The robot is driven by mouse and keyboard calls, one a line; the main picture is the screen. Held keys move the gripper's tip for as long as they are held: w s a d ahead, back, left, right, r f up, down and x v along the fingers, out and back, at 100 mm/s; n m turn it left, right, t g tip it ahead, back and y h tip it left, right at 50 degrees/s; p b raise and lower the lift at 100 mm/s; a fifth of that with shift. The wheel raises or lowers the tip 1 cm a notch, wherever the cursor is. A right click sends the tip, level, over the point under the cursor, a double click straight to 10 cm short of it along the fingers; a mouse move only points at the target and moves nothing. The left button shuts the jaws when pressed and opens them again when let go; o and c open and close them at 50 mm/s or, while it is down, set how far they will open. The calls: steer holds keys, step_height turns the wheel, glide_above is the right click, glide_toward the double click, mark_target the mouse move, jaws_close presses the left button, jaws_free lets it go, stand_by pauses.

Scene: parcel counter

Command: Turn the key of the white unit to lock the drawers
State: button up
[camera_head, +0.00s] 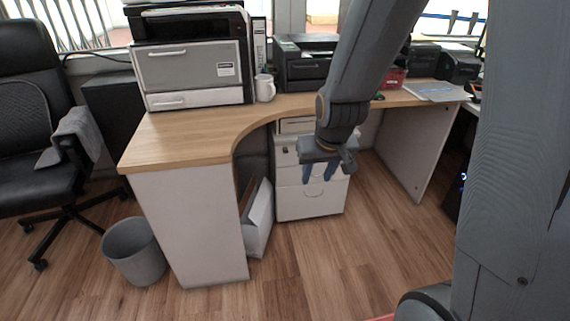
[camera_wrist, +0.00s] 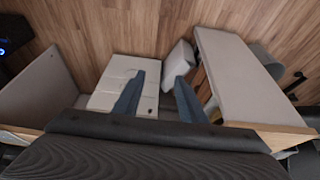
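The white drawer unit (camera_head: 311,201) stands under the curved desk. It shows in the wrist view (camera_wrist: 108,88) too, partly behind a finger. Its drawer fronts look closed. A small dark spot at the upper left of its front (camera_head: 285,149) may be the lock or key; it is too small to tell. A similar dark spot shows in the wrist view (camera_wrist: 149,110). My gripper (camera_head: 319,174) hangs in front of the unit in the head view, hiding part of the front. Its two blue fingers (camera_wrist: 159,76) are apart with nothing between them.
The wooden desktop (camera_head: 190,137) carries printers and a white mug (camera_head: 264,88). A white bin-like box (camera_head: 258,218) stands left of the unit. A grey wastebasket (camera_head: 135,252) and black chair (camera_head: 40,120) are farther left. The floor before the unit is clear.

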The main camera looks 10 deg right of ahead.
steer(key=w+f+t+b, duration=0.3)
steer(key=w+f+b, duration=0.3)
steer(key=w, duration=0.5)
steer(key=w+f+t+b, duration=0.3)
steer(key=w+f+b, duration=0.2)
steer(key=w+f, duration=0.5)
steer(key=t+b, duration=0.8)
steer(key=b, duration=0.2)
glide_toward(286, 151)
steer(key=shift+w+b, duration=1.3)
steer(key=shift+w, duration=2)
jaws_close()
